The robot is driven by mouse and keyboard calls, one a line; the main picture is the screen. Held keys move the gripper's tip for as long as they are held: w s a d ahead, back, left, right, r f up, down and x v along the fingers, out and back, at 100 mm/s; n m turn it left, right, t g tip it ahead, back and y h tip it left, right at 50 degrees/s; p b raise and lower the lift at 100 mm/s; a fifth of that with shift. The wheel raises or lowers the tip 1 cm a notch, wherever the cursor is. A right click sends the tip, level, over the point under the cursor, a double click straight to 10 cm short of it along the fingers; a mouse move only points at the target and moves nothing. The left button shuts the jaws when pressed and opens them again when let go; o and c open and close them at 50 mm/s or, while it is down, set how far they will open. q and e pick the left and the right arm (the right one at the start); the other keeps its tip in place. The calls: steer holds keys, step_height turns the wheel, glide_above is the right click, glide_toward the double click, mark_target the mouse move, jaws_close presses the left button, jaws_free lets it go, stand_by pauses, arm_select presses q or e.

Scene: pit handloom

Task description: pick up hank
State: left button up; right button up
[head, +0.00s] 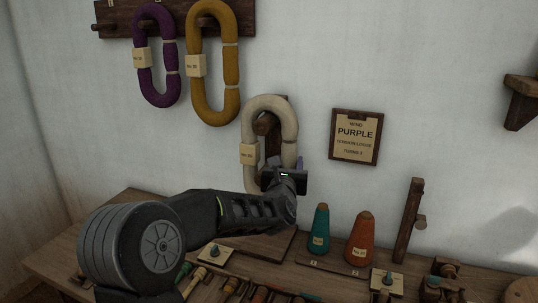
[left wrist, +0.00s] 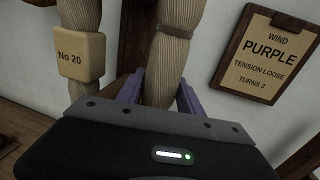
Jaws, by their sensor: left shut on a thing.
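A cream hank (head: 289,122) with a pale tag marked No 20 hangs in a loop in front of a small wooden post at the wall. My left gripper (head: 285,165) is at the lower right side of this hank. In the left wrist view, its purple fingers (left wrist: 158,90) stand on both sides of one strand of the cream hank (left wrist: 172,60), shut on it. A purple hank (head: 155,55) and a mustard yellow hank (head: 231,65) hang from pegs at the upper left. My right gripper is not in view.
A framed card (head: 355,137) on the wall reads wind purple, tension loose, turns 3. Below, a wooden bench (head: 60,262) holds a teal cone (head: 319,232), an orange cone (head: 359,240), a wooden upright (head: 409,220) and several small tools. A wall bracket (head: 521,100) is at right.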

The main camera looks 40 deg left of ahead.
arm_select(q)
jaws_close()
steer(key=shift+r, duration=0.15)
steer(key=shift+r, duration=0.5)
steer(key=shift+s, duration=0.2)
steer(key=f+b+v, duration=0.2)
steer(key=b+v, duration=0.3)
steer(key=v, duration=1.6)
steer(key=shift+s+a, duration=0.2)
steer(key=shift+a, duration=0.1)
steer(key=shift+f, duration=0.1)
